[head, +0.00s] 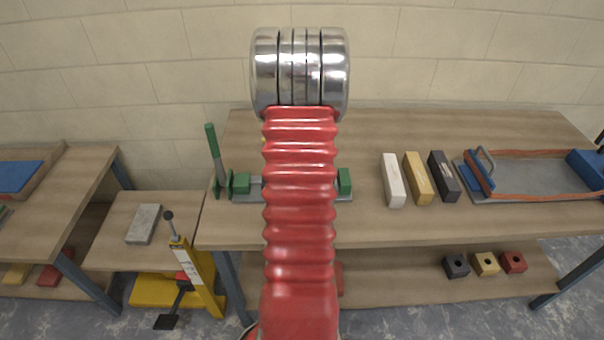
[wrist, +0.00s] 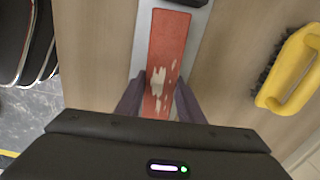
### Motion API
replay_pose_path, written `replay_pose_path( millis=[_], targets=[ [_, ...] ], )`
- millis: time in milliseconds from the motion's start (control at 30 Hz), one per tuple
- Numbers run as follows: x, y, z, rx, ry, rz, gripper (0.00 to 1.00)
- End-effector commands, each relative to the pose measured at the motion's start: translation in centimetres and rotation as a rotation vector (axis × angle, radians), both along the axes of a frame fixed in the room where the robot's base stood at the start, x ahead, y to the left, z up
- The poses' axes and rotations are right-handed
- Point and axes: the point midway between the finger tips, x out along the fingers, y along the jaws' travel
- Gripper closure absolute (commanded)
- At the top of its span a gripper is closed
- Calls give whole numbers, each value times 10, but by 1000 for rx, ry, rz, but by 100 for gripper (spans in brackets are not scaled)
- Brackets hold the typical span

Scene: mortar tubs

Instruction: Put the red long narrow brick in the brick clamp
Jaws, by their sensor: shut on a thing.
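The red long narrow brick (wrist: 166,60), with pale worn patches, is between the fingers of my gripper (wrist: 160,105) in the wrist view. My gripper is shut on it near its near end. The brick lies lengthwise over the grey bed (wrist: 196,45) of the brick clamp; I cannot tell whether it touches the bed. A dark block (wrist: 187,2) is at its far end. In the head view the brick clamp (head: 223,186) has green jaws and an upright green lever on the left. My red arm covers its middle, the brick and my gripper.
A yellow-handled brush (wrist: 290,70) lies beside the clamp. White (head: 394,180), yellow (head: 418,178) and black (head: 443,175) bars lie on the table to the right, before a framed tray (head: 540,154). Small holed blocks sit on the lower shelf (head: 420,278).

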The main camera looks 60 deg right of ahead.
Motion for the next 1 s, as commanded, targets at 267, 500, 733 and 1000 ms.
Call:
replay_pose_path(
  millis=[267, 500, 733, 1000],
  targets=[
    [0, -1, -3, -2, -1, 0, 100],
    [0, -1, -4, -3, -2, 0, 59],
    [0, 0, -5, -1, -1, 0, 44],
    [0, 1, -5, 2, 1, 1, 44]
  ],
)
